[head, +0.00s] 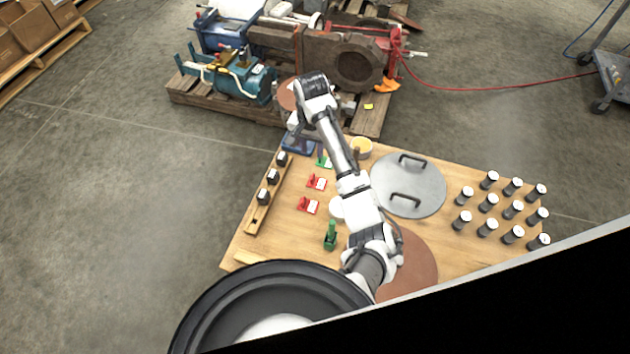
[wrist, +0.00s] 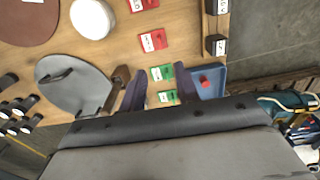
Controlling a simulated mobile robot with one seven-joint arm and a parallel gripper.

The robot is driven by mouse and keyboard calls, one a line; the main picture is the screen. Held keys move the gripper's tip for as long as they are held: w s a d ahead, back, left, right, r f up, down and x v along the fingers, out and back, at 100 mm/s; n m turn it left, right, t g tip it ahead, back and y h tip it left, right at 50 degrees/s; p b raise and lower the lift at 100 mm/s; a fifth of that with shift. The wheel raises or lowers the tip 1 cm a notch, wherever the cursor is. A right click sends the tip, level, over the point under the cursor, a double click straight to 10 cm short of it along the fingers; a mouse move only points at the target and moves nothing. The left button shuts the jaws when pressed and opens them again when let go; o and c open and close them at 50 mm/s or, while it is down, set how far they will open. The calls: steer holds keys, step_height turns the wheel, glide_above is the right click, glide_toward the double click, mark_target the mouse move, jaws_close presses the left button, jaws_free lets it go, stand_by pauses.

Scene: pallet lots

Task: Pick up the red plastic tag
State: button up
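Two red tags with white labels lie flat on the wooden table. In the head view they are the upper red tag (head: 317,183) and the lower red tag (head: 307,206); the wrist view shows one (wrist: 153,40) and another at its top edge (wrist: 142,5). A small red piece (wrist: 205,82) sits in a blue tray (wrist: 218,88). Green tags (wrist: 162,73) lie between my fingers in the wrist view. My gripper (wrist: 153,72) is open, with nothing seen held, above the table's far end. Its fingers are not clear in the head view.
A round metal lid with handles (head: 408,186), several dark cylinders (head: 487,203), a green stamp-like object (head: 331,236) and a wooden rail with black blocks (head: 262,212) stand on the table. Machinery on a pallet (head: 345,60) is close beyond the far edge.

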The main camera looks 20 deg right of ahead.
step_height(320, 180, down, 13)
jaws_close()
stand_by(0.6)
